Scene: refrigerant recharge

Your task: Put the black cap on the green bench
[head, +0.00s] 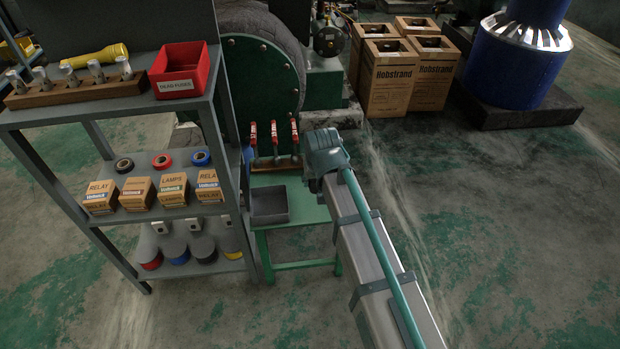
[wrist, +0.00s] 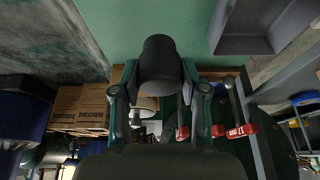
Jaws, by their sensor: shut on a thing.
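The black cap (wrist: 160,58) is between the two fingers of my gripper (wrist: 160,88) in the wrist view, and the gripper is shut on it. The green bench (wrist: 150,22) fills the upper middle of the wrist view behind the cap. In the head view the green bench (head: 312,216) stands right of the grey shelf, and my gripper (head: 312,184) is over its back right part. I cannot tell whether the cap touches the bench.
A dark grey tray (head: 269,205) sits on the bench's left side; it also shows in the wrist view (wrist: 245,44). A shelf (head: 130,222) with boxes stands close on the left.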

